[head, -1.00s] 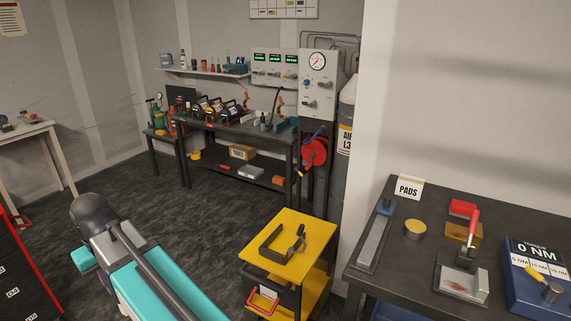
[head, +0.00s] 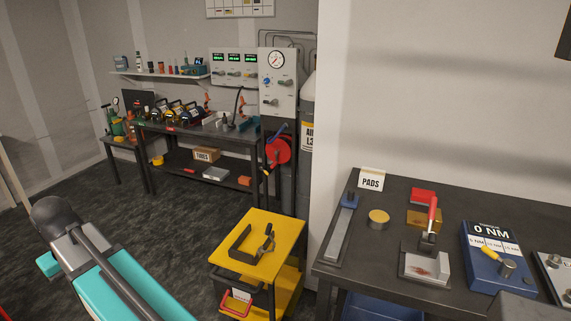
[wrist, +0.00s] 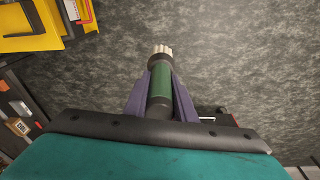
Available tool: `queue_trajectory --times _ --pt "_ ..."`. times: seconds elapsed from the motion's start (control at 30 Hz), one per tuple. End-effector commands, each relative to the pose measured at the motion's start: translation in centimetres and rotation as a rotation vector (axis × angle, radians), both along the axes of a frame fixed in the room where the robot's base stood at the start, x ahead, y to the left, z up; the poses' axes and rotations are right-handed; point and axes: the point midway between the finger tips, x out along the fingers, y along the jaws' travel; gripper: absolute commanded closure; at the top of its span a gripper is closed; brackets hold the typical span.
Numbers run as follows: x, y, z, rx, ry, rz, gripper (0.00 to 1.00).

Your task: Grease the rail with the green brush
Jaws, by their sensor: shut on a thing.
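In the wrist view my gripper (wrist: 160,70) is shut on the green brush (wrist: 160,86). The brush has a green band on a dark handle and pale bristles that point away from my gripper, over the dark floor. In the head view a long grey rail (head: 339,236) with a blue block (head: 349,201) at its far end lies along the left side of the right-hand bench; I take it to be the rail to grease. My gripper and the brush are outside the head view, and the brush is apart from the rail.
The right-hand bench (head: 395,205) also bears a PADS sign (head: 371,180), a round tin (head: 378,217), a red-handled tool (head: 431,222) and a blue torque tester (head: 492,265). A yellow trolley (head: 283,233) stands left of it. The dark floor between trolley and back bench (head: 215,137) is clear.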

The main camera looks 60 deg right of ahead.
Motion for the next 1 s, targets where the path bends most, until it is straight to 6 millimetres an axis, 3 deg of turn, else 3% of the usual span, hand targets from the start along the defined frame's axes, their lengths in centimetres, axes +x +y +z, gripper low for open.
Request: queue_trajectory --times 0.23,0.47,0.77,1.0 --pt "-0.2 -8.5 1.5 -0.053 0.009 -0.080 0.99" --pt "-1.7 -16.4 2.8 -0.103 0.022 -0.152 0.99" --pt "-5.1 -26.5 4.7 -0.171 0.043 -0.244 0.99" --pt "-9.1 -34.1 6.2 -0.224 0.067 -0.319 0.99"
